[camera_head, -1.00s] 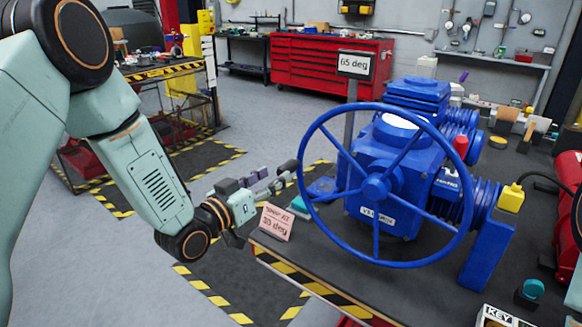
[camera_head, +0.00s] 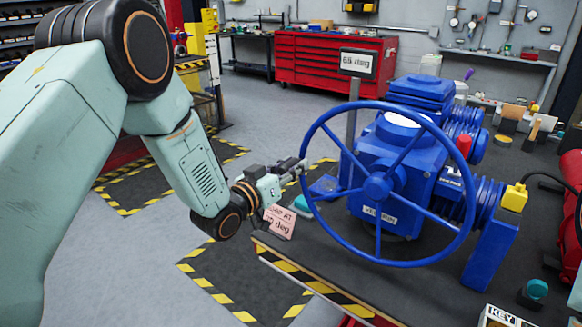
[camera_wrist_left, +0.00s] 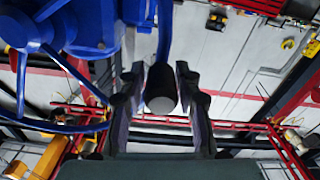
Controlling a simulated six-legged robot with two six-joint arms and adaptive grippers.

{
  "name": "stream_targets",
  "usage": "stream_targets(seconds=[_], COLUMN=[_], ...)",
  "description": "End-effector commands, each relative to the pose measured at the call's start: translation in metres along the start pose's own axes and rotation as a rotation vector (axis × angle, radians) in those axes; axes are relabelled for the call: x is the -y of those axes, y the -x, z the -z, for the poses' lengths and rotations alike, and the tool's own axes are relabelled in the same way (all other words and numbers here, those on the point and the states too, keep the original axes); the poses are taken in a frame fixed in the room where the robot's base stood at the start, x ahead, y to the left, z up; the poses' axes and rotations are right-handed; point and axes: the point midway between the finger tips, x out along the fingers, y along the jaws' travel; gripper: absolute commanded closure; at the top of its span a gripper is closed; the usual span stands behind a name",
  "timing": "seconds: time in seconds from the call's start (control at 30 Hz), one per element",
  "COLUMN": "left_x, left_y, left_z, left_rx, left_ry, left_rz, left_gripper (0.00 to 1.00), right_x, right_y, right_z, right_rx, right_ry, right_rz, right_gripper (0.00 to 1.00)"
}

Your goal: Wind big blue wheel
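The big blue wheel (camera_head: 376,187) stands upright on the front of a blue valve actuator (camera_head: 430,170). In the left wrist view the wheel's spokes and rim (camera_wrist_left: 70,70) fill the upper left. A short dark handle with a grey round end (camera_wrist_left: 161,98) juts from the rim toward the camera. My left gripper (camera_head: 298,167) is at the wheel's left rim. In the left wrist view its fingers (camera_wrist_left: 163,95) are apart, one on each side of the handle, with gaps showing. A display (camera_head: 357,63) behind the wheel reads "65 deg". My right gripper is not in view.
A pink stop note (camera_head: 280,222), its number partly hidden by my gripper, stands at the bench's left edge. The dark bench (camera_head: 400,285) has a striped front edge. A yellow-capped part (camera_head: 514,197) and a teal button (camera_head: 537,288) are to the right.

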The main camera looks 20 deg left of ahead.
Motion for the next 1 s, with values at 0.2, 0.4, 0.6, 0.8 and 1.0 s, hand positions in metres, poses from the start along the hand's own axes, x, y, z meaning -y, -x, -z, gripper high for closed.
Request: stream_targets(seconds=[0.2,0.4,0.6,0.8,1.0], left_x=[0.0,0.0,0.0,0.0,0.003], left_y=[0.0,0.0,0.0,0.0,0.0], left_z=[0.0,0.0,0.0,0.0,-0.01], left_rx=[0.0,-0.001,-0.001,-0.001,-0.002], left_ry=[0.0,0.0,0.0,0.003,0.048], left_rz=[0.001,0.0,0.0,0.0,-0.001], left_gripper=[0.88,1.0,1.0,1.0,1.0], right_x=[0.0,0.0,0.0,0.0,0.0], right_y=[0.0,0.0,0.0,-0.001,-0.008], right_z=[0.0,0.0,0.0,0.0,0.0], right_rx=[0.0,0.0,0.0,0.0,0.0], right_ry=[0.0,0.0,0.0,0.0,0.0], right_rz=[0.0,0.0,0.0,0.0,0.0], right_gripper=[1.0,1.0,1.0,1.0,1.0])
